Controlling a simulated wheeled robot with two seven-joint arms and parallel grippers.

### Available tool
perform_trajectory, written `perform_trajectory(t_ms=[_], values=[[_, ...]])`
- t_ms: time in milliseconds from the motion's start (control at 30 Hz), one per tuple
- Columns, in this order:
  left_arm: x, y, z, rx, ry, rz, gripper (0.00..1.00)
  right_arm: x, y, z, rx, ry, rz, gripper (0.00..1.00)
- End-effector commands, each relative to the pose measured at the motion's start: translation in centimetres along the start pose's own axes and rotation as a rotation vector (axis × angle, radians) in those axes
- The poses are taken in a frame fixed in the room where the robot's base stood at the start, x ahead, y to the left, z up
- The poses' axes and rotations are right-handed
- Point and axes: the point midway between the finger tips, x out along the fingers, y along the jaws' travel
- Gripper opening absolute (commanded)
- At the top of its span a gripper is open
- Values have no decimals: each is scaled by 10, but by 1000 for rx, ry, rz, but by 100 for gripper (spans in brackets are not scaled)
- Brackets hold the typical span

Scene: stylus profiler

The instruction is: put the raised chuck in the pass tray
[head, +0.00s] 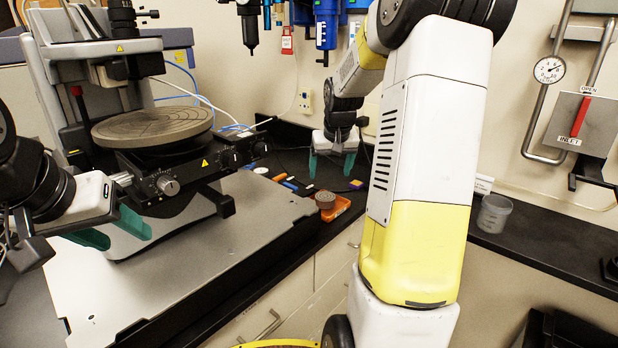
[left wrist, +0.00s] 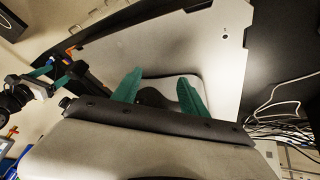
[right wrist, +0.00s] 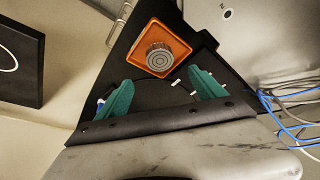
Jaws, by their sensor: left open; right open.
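A small round grey chuck with rings on its top (right wrist: 158,58) sits in an orange square tray (right wrist: 184,36) in the right wrist view. In the head view the chuck (head: 325,199) and the orange tray (head: 343,207) are on the black bench, right of the instrument. I cannot read a label on the tray. My right gripper (head: 332,165) is open and empty, pointing down above the bench, behind the tray in the picture. My left gripper (head: 113,231) is open and empty at the left, over the instrument's metal base plate, far from the tray.
The instrument's large round stage (head: 152,126) and knobbed front block (head: 190,165) stand between my grippers. Small coloured pieces (head: 288,183) lie beside the orange tray. Cables run along the back wall.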

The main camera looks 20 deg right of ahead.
Motion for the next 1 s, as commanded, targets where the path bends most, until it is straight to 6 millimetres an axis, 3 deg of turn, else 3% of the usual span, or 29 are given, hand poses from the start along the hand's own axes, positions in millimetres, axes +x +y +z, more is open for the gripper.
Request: perform_trajectory(t_ms=[167,267,400,600,800,1000], values=[[0,0,0,0,0,0,51,-35,-17,13,-16,19,-17,79],[0,0,0,0,0,0,51,-72,-38,35,-35,42,-42,79],[0,0,0,0,0,0,51,-125,-69,84,-70,75,-91,79],[0,0,0,0,0,0,51,-175,-100,163,-114,116,-173,79],[0,0,0,0,0,0,51,-193,-116,220,-146,139,-239,79],[0,0,0,0,0,0,51,-195,-119,238,-157,143,-259,79]])
